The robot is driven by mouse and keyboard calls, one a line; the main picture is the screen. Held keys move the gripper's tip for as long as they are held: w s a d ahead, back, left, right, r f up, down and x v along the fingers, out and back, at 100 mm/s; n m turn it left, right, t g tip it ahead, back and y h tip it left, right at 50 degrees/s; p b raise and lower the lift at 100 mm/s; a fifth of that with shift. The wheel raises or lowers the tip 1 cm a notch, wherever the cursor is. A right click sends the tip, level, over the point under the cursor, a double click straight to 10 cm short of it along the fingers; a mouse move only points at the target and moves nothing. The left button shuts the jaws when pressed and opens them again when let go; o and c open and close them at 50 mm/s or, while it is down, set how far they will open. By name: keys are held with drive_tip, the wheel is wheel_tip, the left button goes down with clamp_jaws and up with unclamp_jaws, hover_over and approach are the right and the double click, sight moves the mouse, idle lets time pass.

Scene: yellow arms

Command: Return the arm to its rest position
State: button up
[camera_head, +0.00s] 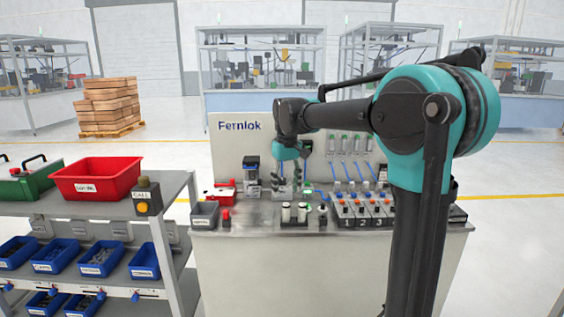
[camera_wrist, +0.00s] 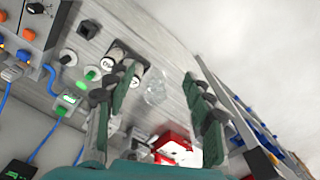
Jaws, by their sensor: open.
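My gripper (camera_head: 290,182) hangs over the left middle of the workbench (camera_head: 225,250) in the head view, with my arm stretched out towards the bench's back panel. In the wrist view my gripper (camera_wrist: 155,105) has its two fingers spread apart, with nothing held between them. The bench top (camera_wrist: 150,45) shows between and beyond the fingers. Black-and-white cylinders (camera_wrist: 120,55) stand in a holder just beyond the left finger. Whether the fingertips touch anything cannot be told.
Numbered control boxes (camera_head: 362,212) with blue cables stand right of my gripper. A red item (camera_head: 220,192) and a grey bin (camera_head: 205,214) are at the bench's left. A shelf rack (camera_head: 180,190) with a red bin (camera_head: 97,179) stands further left. The floor at right is clear.

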drive_tip(key=s+d+f+m+t, duration=0.2)
drive_tip(key=s+d+f, duration=0.6)
drive_tip(key=s+f, duration=0.3)
drive_tip(key=s+d+f+m+t, duration=0.2)
drive_tip(key=s+d+f+m, duration=0.1)
drive_tip(key=s+d+f, duration=0.6)
drive_tip(key=s+f, duration=0.3)
drive_tip(key=s, duration=0.1)
drive_tip(key=shift+d+f+m, duration=0.15)
drive_tip(key=shift+d+m, duration=0.1)
drive_tip(key=shift+m, duration=0.05)
